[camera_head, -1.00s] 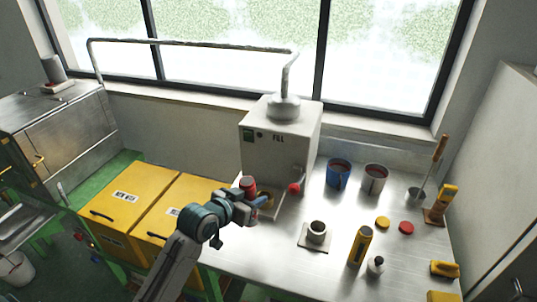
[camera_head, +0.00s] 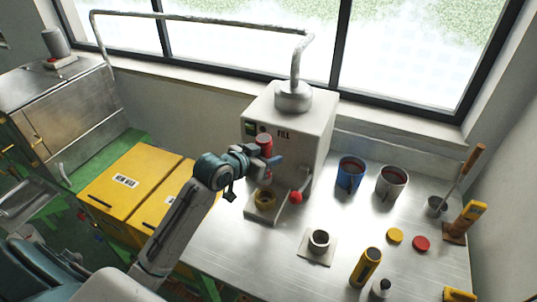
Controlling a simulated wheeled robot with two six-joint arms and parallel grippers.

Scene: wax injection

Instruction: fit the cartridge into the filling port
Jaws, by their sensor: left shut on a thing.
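My left gripper (camera_head: 259,159) is shut on the red cartridge (camera_head: 264,143), which is upright in front of the front face of the white machine marked FILL (camera_head: 287,125). The cartridge is above a yellowish ring (camera_head: 264,196) on the machine's base, apart from it. The ring may be the filling port; I cannot tell for sure. A lever with a red knob (camera_head: 295,197) sticks out at the right of the ring. My right gripper is not in view.
On the metal table (camera_head: 225,250) stand a grey cup on a plate (camera_head: 319,240), a blue mug (camera_head: 350,173), a grey mug (camera_head: 391,181), a yellow cylinder (camera_head: 366,267), and yellow and red discs (camera_head: 421,243). Yellow boxes (camera_head: 128,181) stand at left.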

